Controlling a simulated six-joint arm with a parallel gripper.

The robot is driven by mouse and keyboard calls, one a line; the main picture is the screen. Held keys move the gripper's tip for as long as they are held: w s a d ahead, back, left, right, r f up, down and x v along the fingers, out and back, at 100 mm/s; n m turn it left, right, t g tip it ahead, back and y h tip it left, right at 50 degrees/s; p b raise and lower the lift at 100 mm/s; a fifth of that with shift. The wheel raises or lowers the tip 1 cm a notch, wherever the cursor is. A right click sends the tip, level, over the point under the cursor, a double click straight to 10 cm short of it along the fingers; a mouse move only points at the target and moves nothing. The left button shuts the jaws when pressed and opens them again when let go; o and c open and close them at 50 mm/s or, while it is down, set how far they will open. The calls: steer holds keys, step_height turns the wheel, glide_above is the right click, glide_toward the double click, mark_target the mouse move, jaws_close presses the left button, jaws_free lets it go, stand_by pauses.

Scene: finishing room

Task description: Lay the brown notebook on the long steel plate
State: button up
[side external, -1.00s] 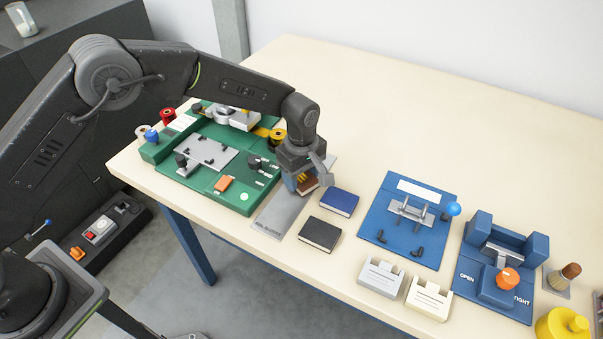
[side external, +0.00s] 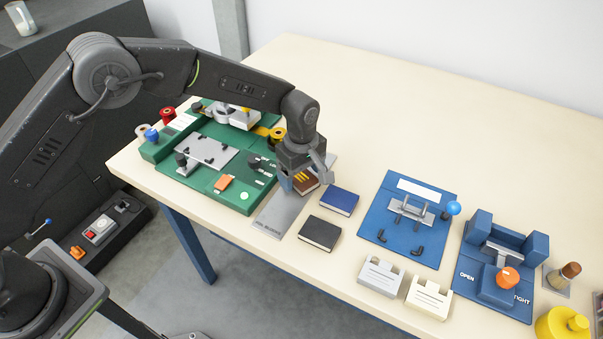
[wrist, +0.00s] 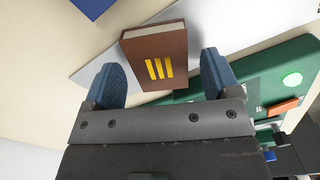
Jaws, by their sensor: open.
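The brown notebook (wrist: 155,55) has yellow bars on its cover. In the wrist view it lies on the long steel plate (wrist: 228,30), between and just beyond my two blue fingertips. In the side view the notebook (side external: 306,182) shows partly below my gripper (side external: 303,184), on the far part of the long steel plate (side external: 277,214). My gripper (wrist: 165,78) is open, with a gap between each finger and the notebook. The side view hides part of the notebook behind a finger.
A blue notebook (side external: 339,201) and a black notebook (side external: 320,233) lie on the table right of the plate. A green fixture board (side external: 212,180) stands close on the left. A blue board (side external: 385,205) with pegs is further right. The table behind is clear.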

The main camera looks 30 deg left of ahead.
step_height(320, 180, up, 11)
step_height(320, 180, up, 8)
steer(key=m+t, duration=0.1)
steer(key=m, duration=0.1)
glide_above(302, 177)
steer(key=s+a, duration=0.3)
steer(key=a, duration=0.2)
steer(key=s+a+r+m+t, duration=0.2)
steer(key=s+a+r+m, duration=0.2)
steer(key=s+a+r, duration=0.3)
steer(key=s+a+m+t, duration=0.1)
steer(key=s+a+m, duration=0.2)
steer(key=s, duration=0.7)
steer(key=s+a+f+m+t, duration=0.1)
steer(key=s+a+m, duration=0.2)
steer(key=s, duration=0.6)
steer(key=shift+s+a+f+m+t, duration=0.2)
steer(key=shift+s+a+m+t, duration=0.15)
steer(key=shift+m, duration=0.35)
